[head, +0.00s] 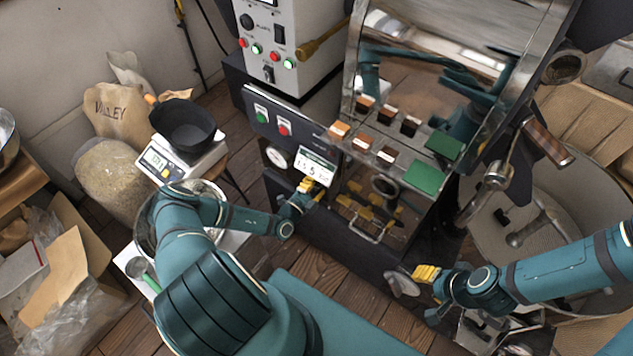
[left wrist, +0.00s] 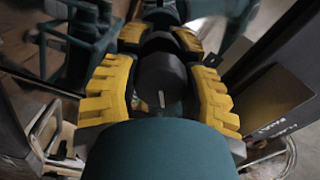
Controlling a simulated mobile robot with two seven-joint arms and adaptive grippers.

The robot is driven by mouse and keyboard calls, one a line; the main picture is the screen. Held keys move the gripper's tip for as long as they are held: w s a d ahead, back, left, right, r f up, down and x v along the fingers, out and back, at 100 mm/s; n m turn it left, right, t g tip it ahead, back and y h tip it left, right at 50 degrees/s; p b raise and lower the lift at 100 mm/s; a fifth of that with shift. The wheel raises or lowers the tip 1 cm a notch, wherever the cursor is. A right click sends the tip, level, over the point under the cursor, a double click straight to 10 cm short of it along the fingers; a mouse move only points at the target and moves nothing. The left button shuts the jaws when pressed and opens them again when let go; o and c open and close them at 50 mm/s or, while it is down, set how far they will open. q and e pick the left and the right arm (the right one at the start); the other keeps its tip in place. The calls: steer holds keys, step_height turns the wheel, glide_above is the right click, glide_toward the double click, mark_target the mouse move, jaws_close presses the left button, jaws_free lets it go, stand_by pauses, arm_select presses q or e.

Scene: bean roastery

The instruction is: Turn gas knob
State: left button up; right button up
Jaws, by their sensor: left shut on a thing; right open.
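The gas knob (left wrist: 163,78) is a dark round knob with a short white mark, seen in the left wrist view. My left gripper (head: 313,188) is at the front of the roaster, just below a white label card (head: 315,168). Its yellow fingers are closed around the knob, one on each side. In the head view the gripper hides the knob. My right gripper (head: 427,273) has yellow fingers and is open, low at the right of the roaster front, by a grey handle-like part (head: 402,284). Its fingertips are too small to tell contact.
A switch panel (head: 272,122) and a round gauge (head: 276,157) are left of the label. Colour sample blocks and green pads (head: 424,177) sit on the roaster ledge. A scale (head: 160,162) with a black pan and bean sacks stand left. A cooling tray (head: 500,234) stands right.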

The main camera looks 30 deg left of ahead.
arm_select(q)
steer(key=m+p, duration=0.1)
steer(key=m, duration=0.3)
steer(key=shift+m, duration=0.3)
steer(key=shift+f+m+p, duration=0.1)
steer(key=shift+m+p, duration=0.55)
steer(key=shift+m, duration=1.25)
steer(key=o, duration=1.2)
steer(key=shift+s, duration=0.1)
steer(key=s, duration=0.8)
steer(key=s+a, duration=0.1)
steer(key=s, duration=0.2)
steer(key=shift+s, duration=0.4)
